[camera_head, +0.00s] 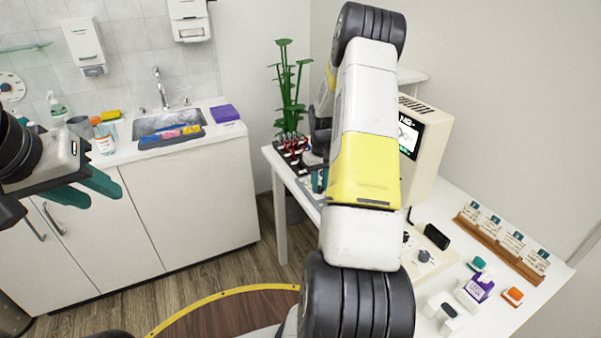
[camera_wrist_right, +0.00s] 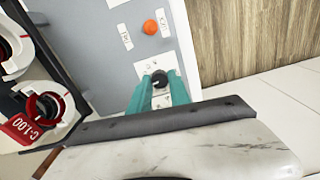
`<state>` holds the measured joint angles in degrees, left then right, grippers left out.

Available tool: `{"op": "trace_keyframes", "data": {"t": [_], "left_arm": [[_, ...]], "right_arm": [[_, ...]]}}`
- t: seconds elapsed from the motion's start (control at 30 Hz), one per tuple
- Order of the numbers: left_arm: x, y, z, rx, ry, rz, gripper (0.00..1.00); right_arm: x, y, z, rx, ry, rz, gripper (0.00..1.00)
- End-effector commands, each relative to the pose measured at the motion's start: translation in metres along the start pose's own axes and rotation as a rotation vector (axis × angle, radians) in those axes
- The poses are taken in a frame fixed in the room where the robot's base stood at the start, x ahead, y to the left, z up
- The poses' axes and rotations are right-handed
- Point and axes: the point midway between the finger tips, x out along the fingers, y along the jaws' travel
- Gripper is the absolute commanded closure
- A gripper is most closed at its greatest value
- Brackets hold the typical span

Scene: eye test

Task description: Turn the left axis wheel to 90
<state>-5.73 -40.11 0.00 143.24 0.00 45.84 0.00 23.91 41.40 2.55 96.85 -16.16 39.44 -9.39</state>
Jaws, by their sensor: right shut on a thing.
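In the head view my right arm hides most of this spot; only a bit of teal finger shows beside the arm. My left gripper (camera_head: 105,197) is empty at the left, its teal fingers apart, in front of the sink counter.
The grey panel has an orange button (camera_wrist_right: 151,27). Lens parts with a red C-100 tag (camera_wrist_right: 25,127) sit beside it. In the head view a beige instrument with a screen (camera_head: 409,137) stands on the white table (camera_head: 535,280). A wooden rack (camera_head: 495,248) and small boxes lie at right.

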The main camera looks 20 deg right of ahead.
Motion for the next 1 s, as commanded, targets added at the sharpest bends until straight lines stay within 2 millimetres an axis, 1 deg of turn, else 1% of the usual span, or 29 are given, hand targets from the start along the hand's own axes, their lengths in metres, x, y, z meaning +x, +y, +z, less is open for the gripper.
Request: {"op": "trace_keyframes", "data": {"t": [0.3,0.8,0.83,0.9,0.93,1.0], "left_arm": [[0.0000,0.0000,0.0000,0.000,0.000,0.000,0.64],[0.0000,0.0000,0.0000,0.000,0.000,0.000,0.64],[0.0000,0.0000,0.0000,0.000,0.000,0.000,0.64],[0.0000,0.0000,0.0000,0.000,0.000,0.000,0.64],[0.0000,0.0000,0.0000,0.000,0.000,0.000,0.64],[0.0000,0.0000,0.0000,0.000,0.000,0.000,0.64]], "right_arm": [[-0.0002,0.0004,-0.0008,0.100,0.003,0.001,1.00],[-0.0002,0.0003,-0.0008,0.114,0.002,0.000,1.00],[-0.0002,0.0003,-0.0008,0.114,0.002,0.000,0.71],[-0.0002,0.0002,-0.0007,0.114,0.002,0.000,0.57],[-0.0002,0.0002,-0.0006,0.114,0.002,0.000,0.55],[-0.0001,0.0002,-0.0004,0.114,0.001,0.000,0.55]]}}
